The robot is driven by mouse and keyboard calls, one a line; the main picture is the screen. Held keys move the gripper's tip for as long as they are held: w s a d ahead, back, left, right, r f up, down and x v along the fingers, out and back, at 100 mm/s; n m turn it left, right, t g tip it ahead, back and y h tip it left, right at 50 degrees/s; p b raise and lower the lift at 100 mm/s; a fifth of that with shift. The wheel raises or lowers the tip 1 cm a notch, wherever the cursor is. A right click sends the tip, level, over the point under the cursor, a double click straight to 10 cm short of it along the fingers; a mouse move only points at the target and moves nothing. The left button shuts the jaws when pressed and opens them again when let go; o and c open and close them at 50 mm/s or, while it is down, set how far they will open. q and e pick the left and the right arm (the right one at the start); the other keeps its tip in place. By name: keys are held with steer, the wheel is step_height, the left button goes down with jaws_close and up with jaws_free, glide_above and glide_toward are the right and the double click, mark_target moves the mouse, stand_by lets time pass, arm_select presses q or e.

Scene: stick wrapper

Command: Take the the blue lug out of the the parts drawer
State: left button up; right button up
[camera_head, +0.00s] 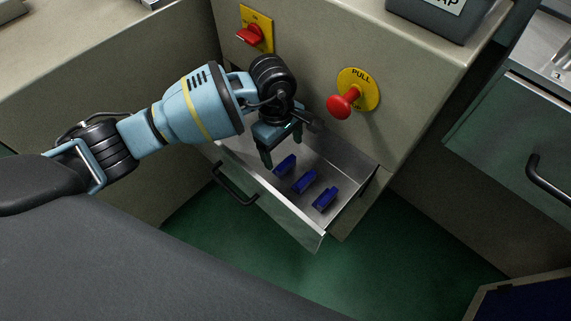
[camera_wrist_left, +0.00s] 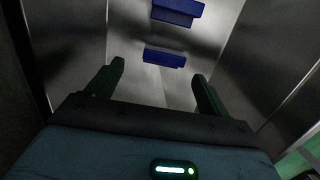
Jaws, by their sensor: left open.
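The parts drawer (camera_head: 262,208) is pulled out of the beige cabinet, with a metal interior. Three blue lugs lie in a row on its floor: one nearest my gripper (camera_head: 285,165), a middle one (camera_head: 304,181) and one toward the right end (camera_head: 325,199). My left gripper (camera_head: 282,150) is open and empty, pointing down over the drawer's left end. In the left wrist view, two lugs show ahead: a nearer one (camera_wrist_left: 164,57) centred beyond the open fingers (camera_wrist_left: 155,88), and a farther one (camera_wrist_left: 178,11) cut by the top edge. My right gripper is not in view.
A red pull knob (camera_head: 343,103) and a red switch (camera_head: 251,34) stick out of the cabinet front close to my left arm. The drawer's black handle (camera_head: 236,186) is at its front. Another cabinet with a handle (camera_head: 548,180) stands at the right.

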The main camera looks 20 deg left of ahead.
arm_select(q)
steer(key=f, duration=0.1)
steer(key=f+b, duration=0.1)
steer(key=f, duration=0.3)
steer(key=shift+s+d, duration=0.3)
steer(key=shift+s, duration=0.05)
steer(key=shift+r, duration=0.1)
steer(key=c, duration=1)
steer(key=shift+c, duration=0.2)
steer(key=shift+r, duration=0.1)
steer(key=shift+r, duration=0.3)
steer(key=shift+s+a+r, duration=0.1)
steer(key=shift+r, duration=0.2)
steer(key=s, duration=0.1)
steer(key=s+a+p, duration=0.1)
steer(key=s+r+p, duration=0.1)
steer(key=shift+s+a, duration=0.15)
steer(key=shift+s, duration=0.15)
steer(key=shift+r+p, duration=1.3)
steer(key=shift+r, duration=5)
